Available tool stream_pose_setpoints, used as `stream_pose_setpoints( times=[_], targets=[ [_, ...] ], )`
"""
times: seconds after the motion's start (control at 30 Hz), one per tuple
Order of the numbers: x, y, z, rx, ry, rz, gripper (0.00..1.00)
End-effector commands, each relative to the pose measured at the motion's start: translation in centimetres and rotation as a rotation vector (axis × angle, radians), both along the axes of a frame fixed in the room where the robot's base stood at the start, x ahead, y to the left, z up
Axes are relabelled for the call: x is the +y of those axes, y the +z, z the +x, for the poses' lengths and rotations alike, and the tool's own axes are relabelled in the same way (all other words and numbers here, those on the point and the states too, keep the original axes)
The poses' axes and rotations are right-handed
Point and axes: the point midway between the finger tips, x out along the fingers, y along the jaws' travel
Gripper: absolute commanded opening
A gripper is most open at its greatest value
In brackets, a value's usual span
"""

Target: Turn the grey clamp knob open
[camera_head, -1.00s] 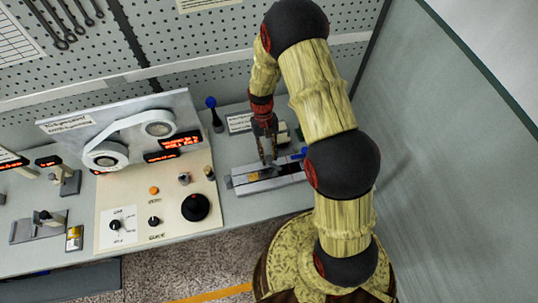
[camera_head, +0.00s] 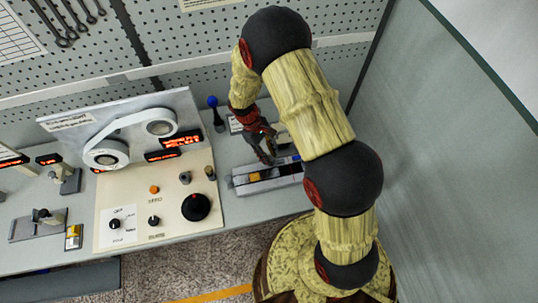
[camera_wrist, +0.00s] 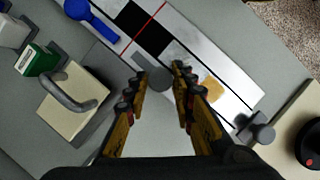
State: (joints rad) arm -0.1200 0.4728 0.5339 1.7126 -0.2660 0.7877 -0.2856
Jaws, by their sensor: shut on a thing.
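The grey clamp knob (camera_wrist: 155,77) shows in the wrist view as a dark grey round piece between my fingertips, at the edge of a long light metal plate (camera_wrist: 183,64). My gripper (camera_wrist: 160,80) is shut on it, with one finger on either side. In the head view my gripper (camera_head: 268,160) reaches down onto the plate (camera_head: 262,187), right of the control panel. The knob cannot be made out there. A second grey piece (camera_wrist: 258,131) stands at the plate's lower right end in the wrist view.
A blue lever (camera_wrist: 92,17) lies by the plate's upper end. A beige block (camera_wrist: 72,112) with a curved grey handle and a green-and-white box (camera_wrist: 36,60) stand at the left. The control panel (camera_head: 125,195) has a large black knob (camera_head: 196,207).

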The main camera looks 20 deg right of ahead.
Motion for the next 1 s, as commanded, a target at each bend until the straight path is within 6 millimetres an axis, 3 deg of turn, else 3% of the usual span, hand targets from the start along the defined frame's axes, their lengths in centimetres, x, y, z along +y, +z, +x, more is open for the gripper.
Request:
stream_pose_setpoints(
  times=[0.6,0.63,1.0],
  targets=[
    [0.06,0.06,0.12,-0.003,0.044,0.001,0.00],
    [0.06,0.06,0.12,-0.003,0.044,0.001,0.25],
    [0.04,0.02,0.02,-0.001,0.043,0.000,0.43]
  ],
)
